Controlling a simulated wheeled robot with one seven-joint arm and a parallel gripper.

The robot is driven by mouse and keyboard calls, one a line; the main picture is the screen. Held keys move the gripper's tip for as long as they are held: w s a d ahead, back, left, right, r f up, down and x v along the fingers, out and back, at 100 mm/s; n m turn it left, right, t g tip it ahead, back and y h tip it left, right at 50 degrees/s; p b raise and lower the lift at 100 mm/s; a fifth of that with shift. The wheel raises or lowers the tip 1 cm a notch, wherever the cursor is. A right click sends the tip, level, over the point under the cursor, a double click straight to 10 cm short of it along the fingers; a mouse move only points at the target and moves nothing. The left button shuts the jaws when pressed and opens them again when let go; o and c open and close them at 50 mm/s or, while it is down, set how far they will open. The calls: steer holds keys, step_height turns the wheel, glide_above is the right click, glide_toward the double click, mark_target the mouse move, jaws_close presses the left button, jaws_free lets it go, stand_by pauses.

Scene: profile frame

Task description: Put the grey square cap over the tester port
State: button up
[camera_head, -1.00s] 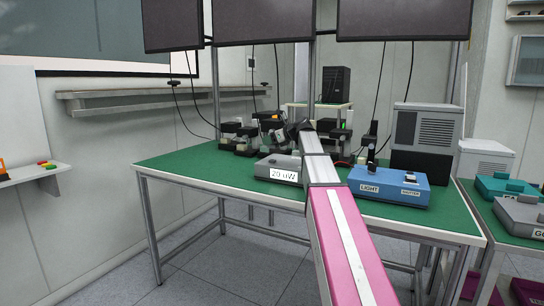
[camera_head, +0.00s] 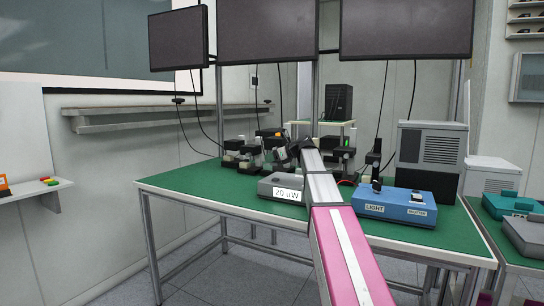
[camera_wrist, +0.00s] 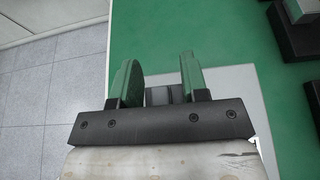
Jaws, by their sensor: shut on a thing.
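In the wrist view my gripper (camera_wrist: 161,75) is shut on a small grey block (camera_wrist: 165,95), which fits the grey square cap. It sits low between the two green-tinted fingers, and most of it is hidden by the gripper body. The fingers are over the green table top, near its edge. In the head view my gripper end is hard to make out behind my arm. A grey box reading "20 uW" (camera_head: 285,187), probably the tester, stands on the table left of my arm. I cannot make out its port.
A blue box marked LIGHT (camera_head: 394,205) stands right of my arm. Several black devices (camera_head: 250,154) crowd the table's back. In the wrist view a pale grey flat surface (camera_wrist: 245,83) lies right of the fingers, and dark blocks (camera_wrist: 298,40) stand farther right. The table's left front is clear.

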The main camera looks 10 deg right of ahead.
steer(key=shift+f, duration=2.55)
steer(key=shift+f, duration=1)
stand_by(2.0)
steer(key=shift+r, duration=0.5)
steer(key=shift+r, duration=1.95)
